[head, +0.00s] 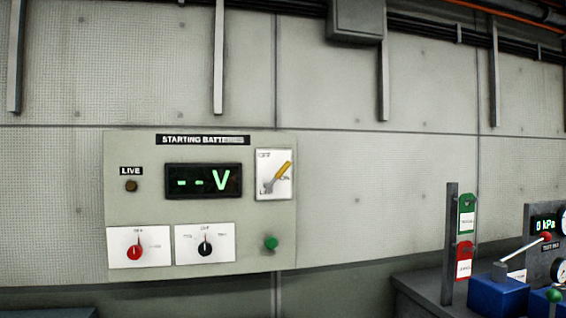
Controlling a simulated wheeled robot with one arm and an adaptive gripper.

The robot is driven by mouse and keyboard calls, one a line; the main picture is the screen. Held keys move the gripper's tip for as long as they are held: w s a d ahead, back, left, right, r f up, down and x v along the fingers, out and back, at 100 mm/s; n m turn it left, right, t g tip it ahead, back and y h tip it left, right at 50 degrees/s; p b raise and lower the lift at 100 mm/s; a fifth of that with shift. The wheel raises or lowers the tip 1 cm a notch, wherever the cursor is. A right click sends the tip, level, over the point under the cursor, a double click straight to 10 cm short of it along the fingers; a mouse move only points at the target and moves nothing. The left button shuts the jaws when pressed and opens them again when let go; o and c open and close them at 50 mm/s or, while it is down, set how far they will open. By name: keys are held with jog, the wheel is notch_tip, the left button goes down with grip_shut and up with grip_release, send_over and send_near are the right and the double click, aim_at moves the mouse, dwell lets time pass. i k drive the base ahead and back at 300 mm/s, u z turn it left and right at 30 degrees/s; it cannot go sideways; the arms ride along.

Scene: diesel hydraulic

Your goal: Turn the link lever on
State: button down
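A lever with a yellow handle (282,173) sits on a white plate (263,187) at the upper right of the panel headed STARTING BATTERIES. Its handle slants up to the right from a grey pivot at the lower left of the plate. Small text above and below the lever is too blurred to read surely. The display (203,181) left of it shows "--V" in green. My gripper is not in view.
The panel (120,215) also carries a dark LIVE lamp (131,186), a red knob (134,252), a black knob (205,248) and a green button (270,242). At the right, a bench (415,290) holds tags, a blue block (498,297) and a gauge.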

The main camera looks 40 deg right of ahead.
aim_at(267, 186)
jog(key=k, duration=1.15)
jog(key=u, duration=0.65)
jog(key=i, duration=1.55)
jog(key=z, duration=0.35)
